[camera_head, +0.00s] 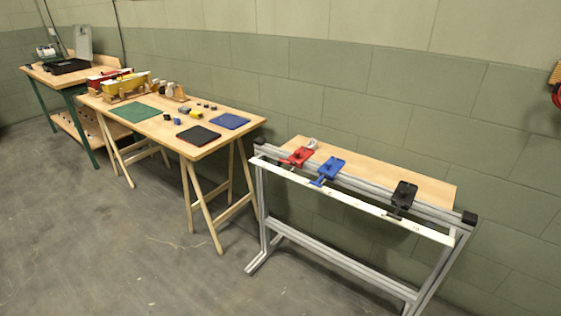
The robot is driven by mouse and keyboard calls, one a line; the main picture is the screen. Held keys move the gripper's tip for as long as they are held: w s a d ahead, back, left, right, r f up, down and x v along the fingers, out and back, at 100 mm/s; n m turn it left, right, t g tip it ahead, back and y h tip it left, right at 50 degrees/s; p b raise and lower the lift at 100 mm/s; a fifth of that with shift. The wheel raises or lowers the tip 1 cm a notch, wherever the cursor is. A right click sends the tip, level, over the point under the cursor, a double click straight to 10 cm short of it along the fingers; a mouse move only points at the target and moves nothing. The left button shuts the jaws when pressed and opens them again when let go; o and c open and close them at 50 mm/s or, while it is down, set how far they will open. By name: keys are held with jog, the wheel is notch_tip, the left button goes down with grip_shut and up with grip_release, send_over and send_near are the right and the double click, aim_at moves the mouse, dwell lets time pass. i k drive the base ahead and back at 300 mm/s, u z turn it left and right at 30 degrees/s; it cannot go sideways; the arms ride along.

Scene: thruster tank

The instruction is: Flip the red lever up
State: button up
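A red lever unit (298,157) is mounted near the left end of a metal-framed stand on the right. Its handle seems to reach down toward the white front strip, but it is too small to tell its exact angle. A blue lever unit (329,168) sits just right of it, and a black one (403,196) is further right on the same rail. My gripper is not in view.
The stand has a wooden top (375,175) and a white front strip (350,203). A wooden table (165,125) with mats and small parts stands to the left. A workbench (60,76) is further back. The grey floor (120,240) in front is clear.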

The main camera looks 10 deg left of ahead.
aim_at(288, 162)
jog(key=z, duration=0.05)
jog(key=i, duration=1)
jog(key=u, duration=0.05)
